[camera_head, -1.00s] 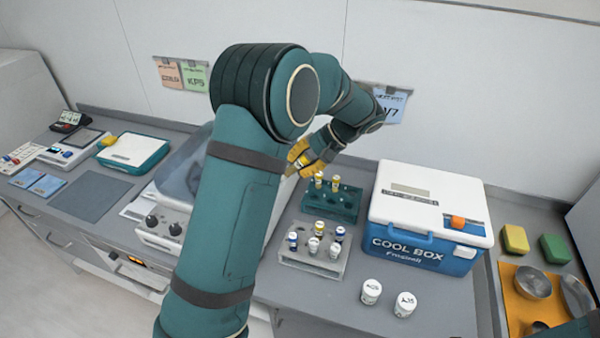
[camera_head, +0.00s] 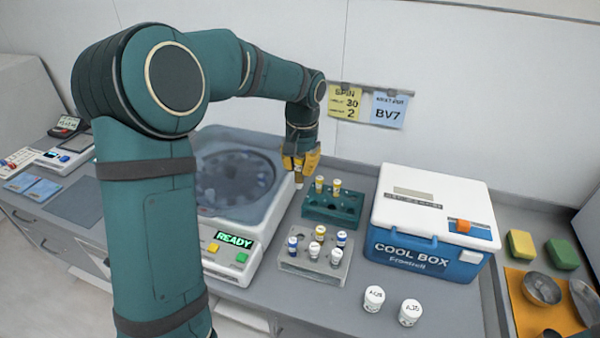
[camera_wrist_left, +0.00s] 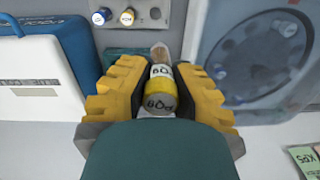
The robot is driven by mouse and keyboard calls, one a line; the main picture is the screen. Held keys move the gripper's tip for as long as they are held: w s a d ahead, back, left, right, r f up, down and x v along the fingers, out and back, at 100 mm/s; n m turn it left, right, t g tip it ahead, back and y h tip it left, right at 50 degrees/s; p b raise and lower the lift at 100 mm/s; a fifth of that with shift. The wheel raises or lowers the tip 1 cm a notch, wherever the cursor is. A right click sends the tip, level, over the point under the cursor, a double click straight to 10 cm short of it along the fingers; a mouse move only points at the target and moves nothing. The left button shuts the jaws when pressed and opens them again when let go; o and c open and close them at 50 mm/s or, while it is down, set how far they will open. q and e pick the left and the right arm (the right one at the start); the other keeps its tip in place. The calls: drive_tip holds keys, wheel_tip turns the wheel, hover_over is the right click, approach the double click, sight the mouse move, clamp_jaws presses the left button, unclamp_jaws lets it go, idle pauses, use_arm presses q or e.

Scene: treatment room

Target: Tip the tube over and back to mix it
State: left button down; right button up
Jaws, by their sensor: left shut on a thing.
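My left gripper (camera_head: 299,168) points down, just left of and behind the green rack. It is shut on a yellow-capped tube (camera_wrist_left: 161,88), which shows between its yellow fingers in the left wrist view. The cap faces my wrist, and the tube's tip extends away past the fingers. In the head view the fingers hide most of the tube. The green rack (camera_head: 318,210) holds two other yellow-capped tubes (camera_head: 336,186). My right gripper is not in view.
The centrifuge (camera_head: 268,213) stands close to the left, its display reading READY. A grey rack (camera_head: 305,268) with several vials is in front of the green rack. A cool box (camera_head: 425,250) stands right. Two white jars (camera_head: 373,299) are near the front edge.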

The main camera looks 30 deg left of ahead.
use_arm(q)
drive_tip(key=g+y+p, duration=0.2)
drive_tip(key=y+p, duration=0.1)
drive_tip(key=shift+w+d+r, duration=0.1)
drive_tip(key=shift+d+r, duration=0.1)
drive_tip(key=shift+r, duration=0.1)
drive_tip(key=shift+f+g+y, duration=0.25)
drive_tip(key=shift+g+y, duration=0.15)
drive_tip(key=shift+y, duration=0.5)
drive_tip(key=shift+f+g+y, duration=0.1)
drive_tip(key=shift+g+y, duration=0.7)
drive_tip(key=shift+y, duration=0.4)
drive_tip(key=g+y, duration=0.2)
drive_tip(key=y, duration=0.2)
drive_tip(key=shift+g, duration=0.3)
drive_tip(key=g+y, duration=0.1)
drive_tip(key=y, duration=0.2)
drive_tip(key=shift+a+g, duration=0.1)
drive_tip(key=shift+g, duration=0.2)
